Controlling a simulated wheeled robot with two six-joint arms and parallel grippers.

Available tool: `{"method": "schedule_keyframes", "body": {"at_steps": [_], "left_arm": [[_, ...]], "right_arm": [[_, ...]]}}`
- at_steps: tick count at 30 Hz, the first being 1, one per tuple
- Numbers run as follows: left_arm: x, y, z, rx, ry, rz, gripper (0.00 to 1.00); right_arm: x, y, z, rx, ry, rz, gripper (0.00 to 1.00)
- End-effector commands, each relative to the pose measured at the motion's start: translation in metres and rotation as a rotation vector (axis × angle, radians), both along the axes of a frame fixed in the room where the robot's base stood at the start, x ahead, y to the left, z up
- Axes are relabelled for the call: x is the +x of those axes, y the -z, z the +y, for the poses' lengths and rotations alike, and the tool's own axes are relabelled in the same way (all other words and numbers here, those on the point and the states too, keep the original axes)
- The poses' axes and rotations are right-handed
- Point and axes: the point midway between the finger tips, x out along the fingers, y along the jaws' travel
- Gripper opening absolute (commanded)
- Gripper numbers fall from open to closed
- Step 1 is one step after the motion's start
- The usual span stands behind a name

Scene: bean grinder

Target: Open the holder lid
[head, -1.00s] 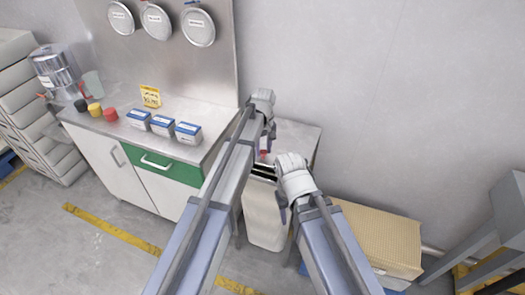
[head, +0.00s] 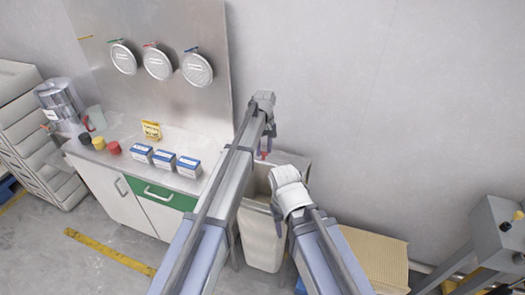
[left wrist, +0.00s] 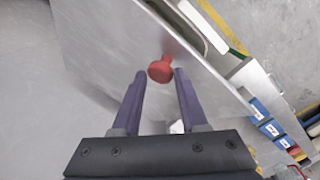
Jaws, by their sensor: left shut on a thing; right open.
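The holder is a tall white bin (head: 264,238) standing on the floor right of the counter. Its grey lid (left wrist: 110,45) stands tilted up in the left wrist view, with a red knob (left wrist: 160,71) on its face. My left gripper (head: 268,135) is shut on this knob, whose red (head: 263,154) shows just below the fingers in the head view. Part of the bin's inside shows below it. My right gripper (head: 279,217) is open and empty at the bin's right front side. My arms hide much of the lid and bin rim.
A counter with a green drawer (head: 168,194) stands to the left. It holds blue-and-white boxes (head: 163,159), a yellow packet (head: 151,130) and small coloured pots. A cardboard box (head: 375,258) is right of the bin, and the wall is close behind.

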Motion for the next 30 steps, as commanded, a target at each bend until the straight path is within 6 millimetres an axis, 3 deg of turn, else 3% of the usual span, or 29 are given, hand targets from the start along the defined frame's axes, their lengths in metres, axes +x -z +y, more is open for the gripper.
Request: {"method": "schedule_keyframes", "body": {"at_steps": [5,6,12,30], "left_arm": [[0.0068,0.0012,-0.0078,-0.012,0.006,-0.016,0.00],[0.0068,0.0013,-0.0078,-0.012,0.006,-0.015,0.47],[0.0054,0.0011,-0.0064,-0.011,0.005,-0.014,0.68],[0.0030,-0.0015,-0.0038,-0.008,0.002,-0.012,0.68]], "right_arm": [[0.0000,0.0012,0.0000,0.000,0.000,0.000,0.50],[0.0000,0.0013,0.0000,0.000,0.000,0.000,0.50],[0.0000,0.0011,0.0000,0.000,0.000,0.000,0.50],[0.0000,-0.0015,0.0000,0.000,0.000,0.000,0.50]]}}
